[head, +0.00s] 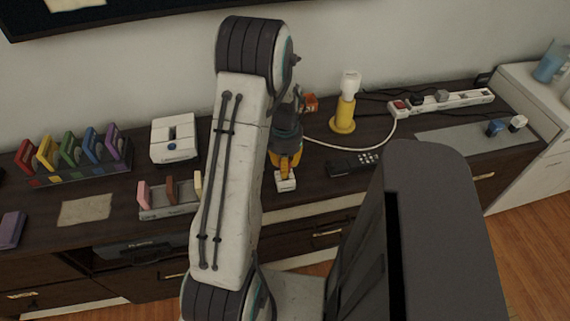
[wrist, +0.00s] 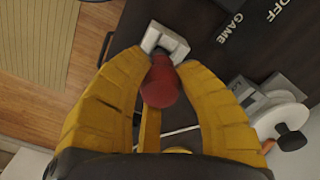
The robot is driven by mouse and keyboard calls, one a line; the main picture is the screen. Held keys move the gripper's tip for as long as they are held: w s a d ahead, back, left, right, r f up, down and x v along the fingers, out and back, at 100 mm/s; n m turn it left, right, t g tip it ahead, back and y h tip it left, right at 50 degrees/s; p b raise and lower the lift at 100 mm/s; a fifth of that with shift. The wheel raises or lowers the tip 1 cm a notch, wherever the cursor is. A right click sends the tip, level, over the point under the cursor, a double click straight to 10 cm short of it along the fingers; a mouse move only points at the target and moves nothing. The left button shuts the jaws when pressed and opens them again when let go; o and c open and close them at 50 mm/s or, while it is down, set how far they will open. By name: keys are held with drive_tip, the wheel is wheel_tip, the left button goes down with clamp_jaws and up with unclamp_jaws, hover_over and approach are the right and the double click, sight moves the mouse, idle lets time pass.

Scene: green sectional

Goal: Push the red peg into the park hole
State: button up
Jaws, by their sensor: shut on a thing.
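The red peg (wrist: 161,85) is between the yellow fingers of my gripper (wrist: 166,92) in the wrist view, and the fingers are shut on it. Its far end meets a small white block (wrist: 157,37) with a dark recess. I cannot tell how deep the peg sits, or whether that recess is the park hole. In the head view my gripper (head: 287,165) points down just above the white block (head: 286,184), near the front edge of the cabinet top. The peg is hidden there by the fingers and arm.
A black panel with small knobs (head: 354,163) lies right of the block. A holder with coloured pieces (head: 172,210) stands to its left. A yellow-based lamp (head: 343,124) and a white power strip (head: 452,101) are behind to the right.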

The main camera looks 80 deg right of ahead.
drive_tip(key=shift+f+b, duration=1)
drive_tip(key=shift+f, duration=0.25)
drive_tip(key=o, duration=1.1)
drive_tip(key=shift+r, duration=0.15)
wheel_tip(320, 180, up, 12)
drive_tip(key=shift+f, duration=0.1)
idle(0.5)
